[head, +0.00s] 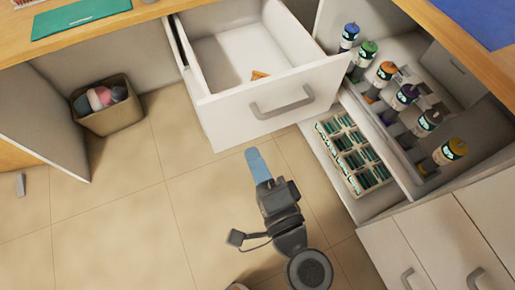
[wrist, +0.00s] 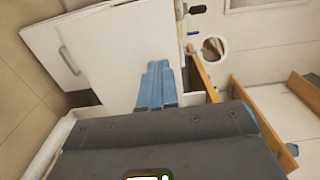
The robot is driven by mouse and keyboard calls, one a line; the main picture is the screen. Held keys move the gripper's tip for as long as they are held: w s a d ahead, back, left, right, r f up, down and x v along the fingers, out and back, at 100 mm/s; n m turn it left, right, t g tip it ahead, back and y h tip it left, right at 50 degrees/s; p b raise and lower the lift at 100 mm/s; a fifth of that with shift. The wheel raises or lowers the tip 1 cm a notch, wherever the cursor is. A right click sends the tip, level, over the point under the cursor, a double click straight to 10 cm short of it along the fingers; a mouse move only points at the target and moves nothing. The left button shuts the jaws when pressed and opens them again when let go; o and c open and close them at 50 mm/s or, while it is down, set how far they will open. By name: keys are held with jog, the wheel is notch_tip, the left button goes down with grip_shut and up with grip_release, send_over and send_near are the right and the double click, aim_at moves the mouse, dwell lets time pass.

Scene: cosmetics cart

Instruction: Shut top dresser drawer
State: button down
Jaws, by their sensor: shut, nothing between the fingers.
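The top dresser drawer (head: 286,102) is white with a grey bar handle (head: 282,103). It is pulled out from under the wooden top, with a small orange-brown item (head: 260,75) inside. My gripper (head: 254,154) has blue fingers, is shut and empty, and appears in front of and below the drawer front in the head view. In the wrist view the blue fingers (wrist: 158,72) lie over a large white panel; I cannot tell whether they touch it. A white front with a grey handle (wrist: 69,61) is at the upper left there.
An open cabinet at right holds a row of bottles (head: 405,96) and a divided tray (head: 353,153) of small green items. A basket (head: 108,107) stands at left. The tiled floor between is clear. A green item (head: 80,16) lies on the wooden top.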

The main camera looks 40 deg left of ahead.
aim_at(229, 105)
jog(key=p+x, duration=0.1)
jog(key=x, duration=1)
jog(key=shift+w+a, duration=0.15)
jog(key=shift+a, duration=0.05)
